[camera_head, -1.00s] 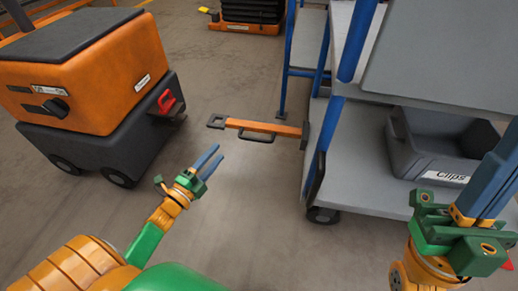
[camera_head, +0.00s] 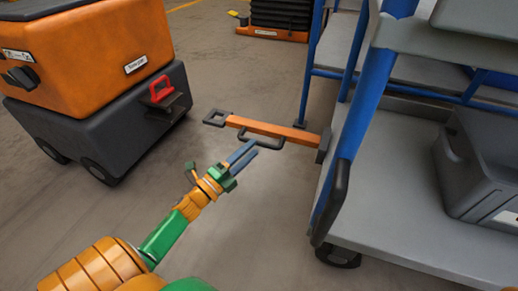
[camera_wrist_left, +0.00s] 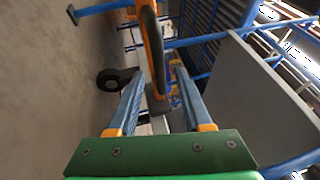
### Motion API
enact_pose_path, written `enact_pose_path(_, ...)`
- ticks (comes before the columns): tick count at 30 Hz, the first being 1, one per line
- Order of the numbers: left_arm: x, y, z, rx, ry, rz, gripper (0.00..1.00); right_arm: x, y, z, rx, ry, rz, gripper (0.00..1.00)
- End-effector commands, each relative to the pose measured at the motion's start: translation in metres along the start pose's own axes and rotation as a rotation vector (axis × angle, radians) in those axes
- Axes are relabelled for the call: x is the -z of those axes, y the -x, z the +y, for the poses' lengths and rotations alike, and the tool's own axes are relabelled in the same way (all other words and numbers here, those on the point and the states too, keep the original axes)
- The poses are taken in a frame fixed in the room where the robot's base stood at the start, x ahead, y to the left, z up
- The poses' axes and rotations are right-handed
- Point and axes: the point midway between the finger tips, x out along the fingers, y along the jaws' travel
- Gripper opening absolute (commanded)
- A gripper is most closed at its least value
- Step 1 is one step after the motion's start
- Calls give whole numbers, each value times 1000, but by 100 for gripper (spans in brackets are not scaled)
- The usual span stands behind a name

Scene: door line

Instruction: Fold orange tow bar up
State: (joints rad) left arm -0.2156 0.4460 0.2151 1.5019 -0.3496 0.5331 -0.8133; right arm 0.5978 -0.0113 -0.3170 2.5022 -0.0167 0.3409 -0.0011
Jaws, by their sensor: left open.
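The orange tow bar (camera_head: 274,129) sticks out level to the left from the blue-framed cart (camera_head: 380,70). It has a dark loop at its free end and a dark handle along its near side. My right gripper is not in view.
An orange and black tugger (camera_head: 100,60) with a red hitch (camera_head: 160,90) stands at the left. A grey bin (camera_head: 485,165) sits on the cart's lower shelf. Another low orange machine (camera_head: 275,32) stands at the back. The floor between tugger and cart is clear.

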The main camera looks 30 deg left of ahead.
Motion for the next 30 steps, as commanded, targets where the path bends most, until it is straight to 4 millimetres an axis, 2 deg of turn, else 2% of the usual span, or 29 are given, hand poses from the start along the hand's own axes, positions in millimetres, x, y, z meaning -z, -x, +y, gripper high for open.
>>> enact_pose_path(1,1,-9,4,4,-2,2,50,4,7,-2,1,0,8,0)
enact_pose_path(6,0,-34,3,2,0,1,50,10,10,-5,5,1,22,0)
enact_pose_path(14,0,-39,0,-2,0,-1,50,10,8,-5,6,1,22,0)
enact_pose_path(17,0,-39,0,-2,0,-1,28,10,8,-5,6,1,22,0)
enact_pose_path(20,0,-39,0,-2,0,-1,1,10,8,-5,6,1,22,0)
enact_pose_path(30,0,-39,0,-2,0,-1,0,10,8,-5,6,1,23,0)
